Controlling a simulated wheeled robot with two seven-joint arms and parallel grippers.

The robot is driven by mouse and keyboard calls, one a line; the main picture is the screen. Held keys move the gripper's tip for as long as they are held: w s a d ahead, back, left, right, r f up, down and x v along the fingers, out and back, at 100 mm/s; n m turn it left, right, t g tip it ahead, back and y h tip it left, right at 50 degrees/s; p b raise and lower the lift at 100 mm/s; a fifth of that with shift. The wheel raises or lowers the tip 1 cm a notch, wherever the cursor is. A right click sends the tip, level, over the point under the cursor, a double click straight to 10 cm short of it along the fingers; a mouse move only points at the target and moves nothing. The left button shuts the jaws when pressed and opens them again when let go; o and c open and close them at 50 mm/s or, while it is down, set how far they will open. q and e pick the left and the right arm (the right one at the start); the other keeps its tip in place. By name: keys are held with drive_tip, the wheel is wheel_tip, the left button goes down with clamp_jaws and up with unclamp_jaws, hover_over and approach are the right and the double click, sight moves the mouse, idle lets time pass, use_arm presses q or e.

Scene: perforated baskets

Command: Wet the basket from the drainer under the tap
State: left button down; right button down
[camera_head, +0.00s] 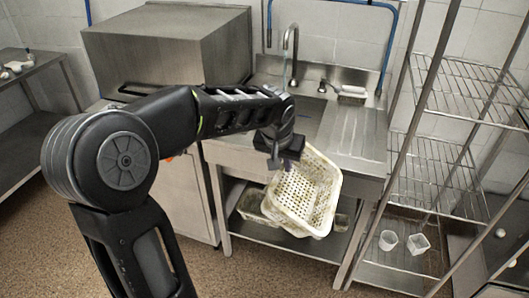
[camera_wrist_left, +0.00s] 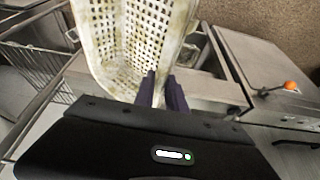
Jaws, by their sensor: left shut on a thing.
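A white perforated basket (camera_head: 308,192), with yellow-brown stains, hangs tilted in front of the sink unit. My left gripper (camera_head: 286,163) is shut on its rim; in the left wrist view the two dark fingers (camera_wrist_left: 162,92) meet the rim of the basket (camera_wrist_left: 132,40). The tap (camera_head: 291,42) stands at the back of the sink, behind and above the basket. A thin pale streak hangs below its spout, possibly water. The ribbed drainer (camera_head: 352,138) to the right of the bowl is bare. My arm hides part of the sink bowl. My right gripper is not in view.
Another perforated basket (camera_head: 249,205) lies on the shelf under the sink. A brush-like item (camera_head: 352,93) sits at the sink's back. A wire rack (camera_head: 430,170) with two small clear containers stands right. A steel appliance (camera_head: 175,55) stands left.

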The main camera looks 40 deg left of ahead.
use_arm(q)
drive_tip(key=d+f+m, duration=0.1)
drive_tip(key=d+f, duration=0.3)
drive_tip(key=d, duration=0.4)
drive_tip(key=w+d+f+m+h, duration=0.1)
drive_tip(key=d+f, duration=0.3)
drive_tip(key=d, duration=0.4)
drive_tip(key=shift+w+d+f+m, duration=0.15)
drive_tip(key=shift+d+f+m, duration=0.1)
drive_tip(key=shift+m, duration=0.45)
